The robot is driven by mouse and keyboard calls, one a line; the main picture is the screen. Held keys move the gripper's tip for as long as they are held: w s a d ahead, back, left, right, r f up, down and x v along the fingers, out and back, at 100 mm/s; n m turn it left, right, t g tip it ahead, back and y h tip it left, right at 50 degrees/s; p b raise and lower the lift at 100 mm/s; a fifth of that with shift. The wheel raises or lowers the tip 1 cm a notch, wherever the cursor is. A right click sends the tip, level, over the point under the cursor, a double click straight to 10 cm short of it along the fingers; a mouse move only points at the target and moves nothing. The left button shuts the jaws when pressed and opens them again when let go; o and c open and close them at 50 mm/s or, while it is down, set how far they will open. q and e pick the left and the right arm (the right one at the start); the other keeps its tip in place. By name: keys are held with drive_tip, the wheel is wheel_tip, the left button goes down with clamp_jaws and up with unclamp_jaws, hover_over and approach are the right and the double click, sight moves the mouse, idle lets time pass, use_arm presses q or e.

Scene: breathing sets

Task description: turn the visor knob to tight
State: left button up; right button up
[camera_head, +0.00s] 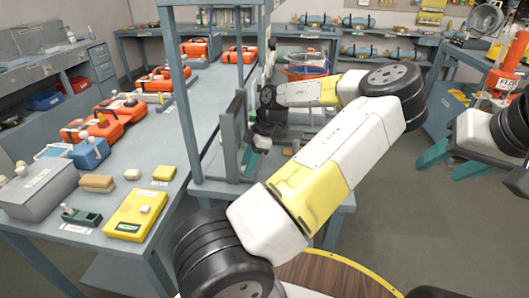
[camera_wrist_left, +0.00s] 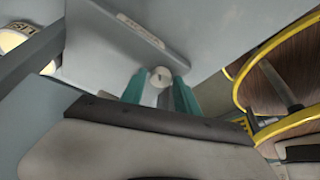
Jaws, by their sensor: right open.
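A small round pale knob (camera_wrist_left: 161,76) stands out from a grey panel (camera_wrist_left: 115,50) in the left wrist view. A label strip is fixed on the panel above it; its text is too blurred to read. The teal fingers of my left gripper (camera_wrist_left: 160,90) lie on either side of the knob, very close to it. I cannot tell whether they touch it. My right gripper (camera_head: 452,160) is open and empty at the right.
A grey bench (camera_head: 190,130) at the left holds orange cases, a yellow box (camera_head: 137,213) and a grey box (camera_head: 38,188). Floor is clear at lower right.

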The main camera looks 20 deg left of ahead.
use_arm(q)
drive_tip(key=shift+f, duration=0.1)
clamp_jaws()
drive_tip(key=shift+m, duration=0.3)
drive_tip(key=shift+s+d+m+t+y, duration=0.1)
drive_tip(key=shift+m+t+y, duration=0.35)
drive_tip(key=shift+m, duration=0.75)
drive_tip(key=shift+s+m+t, duration=0.15)
drive_tip(key=shift+m+t, duration=0.8)
drive_tip(key=shift+m, duration=1.35)
unclamp_jaws()
